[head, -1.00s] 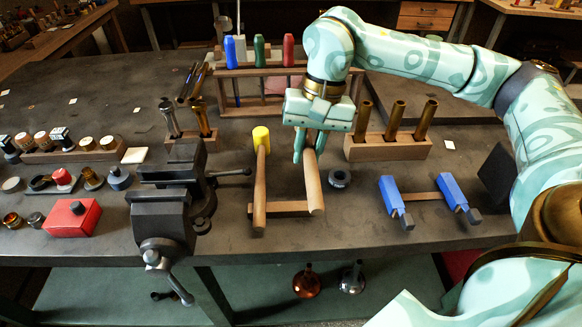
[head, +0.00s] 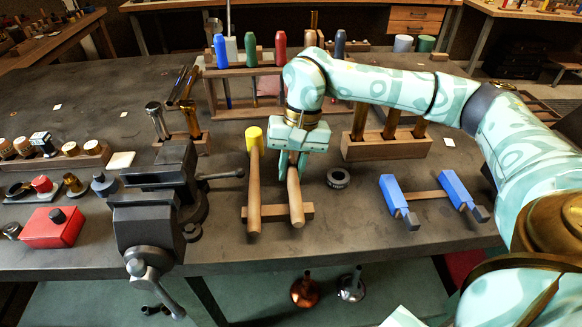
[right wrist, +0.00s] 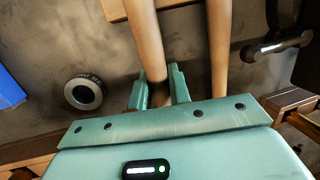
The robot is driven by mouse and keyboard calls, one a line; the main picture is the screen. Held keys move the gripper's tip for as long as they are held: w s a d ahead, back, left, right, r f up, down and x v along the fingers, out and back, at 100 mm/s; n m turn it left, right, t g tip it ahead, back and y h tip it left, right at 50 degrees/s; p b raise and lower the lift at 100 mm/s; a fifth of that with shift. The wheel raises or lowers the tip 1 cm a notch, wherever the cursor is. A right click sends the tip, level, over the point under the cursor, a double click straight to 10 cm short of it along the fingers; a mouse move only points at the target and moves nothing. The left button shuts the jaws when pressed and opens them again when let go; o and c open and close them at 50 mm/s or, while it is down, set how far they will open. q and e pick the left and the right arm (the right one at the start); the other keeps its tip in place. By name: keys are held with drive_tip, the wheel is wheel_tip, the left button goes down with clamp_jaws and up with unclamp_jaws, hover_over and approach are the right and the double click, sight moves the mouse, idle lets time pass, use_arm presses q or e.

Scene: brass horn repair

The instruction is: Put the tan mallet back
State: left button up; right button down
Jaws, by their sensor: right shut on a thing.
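The tan mallet (head: 295,197) shows as a long wooden handle pointing toward the table's front edge. Its head is hidden under my right gripper. My right gripper (head: 292,162) points down and is shut on the tan mallet near its far end. In the right wrist view the handle (right wrist: 144,38) runs between the two fingers (right wrist: 159,92). The handle lies over the right part of a low wooden rest bar (head: 273,212); I cannot tell whether it touches. A yellow-headed mallet (head: 254,185) lies over the bar to its left. My left gripper is not in view.
A black vise (head: 152,205) stands left of the mallets. A dark ring (head: 338,178) lies close on the right, then two blue-handled tools (head: 395,195). A wooden block with brass tubes (head: 385,147) and a rack of coloured handles (head: 225,92) stand behind.

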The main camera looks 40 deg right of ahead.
drive_tip(key=shift+f, duration=0.5)
drive_tip(key=c, duration=1.3)
unclamp_jaws()
use_arm(q)
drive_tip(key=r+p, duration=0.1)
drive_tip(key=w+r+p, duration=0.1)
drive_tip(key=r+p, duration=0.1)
drive_tip(key=p, duration=0.1)
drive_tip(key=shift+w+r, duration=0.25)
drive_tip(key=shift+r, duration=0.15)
use_arm(e)
drive_tip(key=v, duration=1.3)
drive_tip(key=shift+r, duration=0.15)
drive_tip(key=shift+a, duration=0.1)
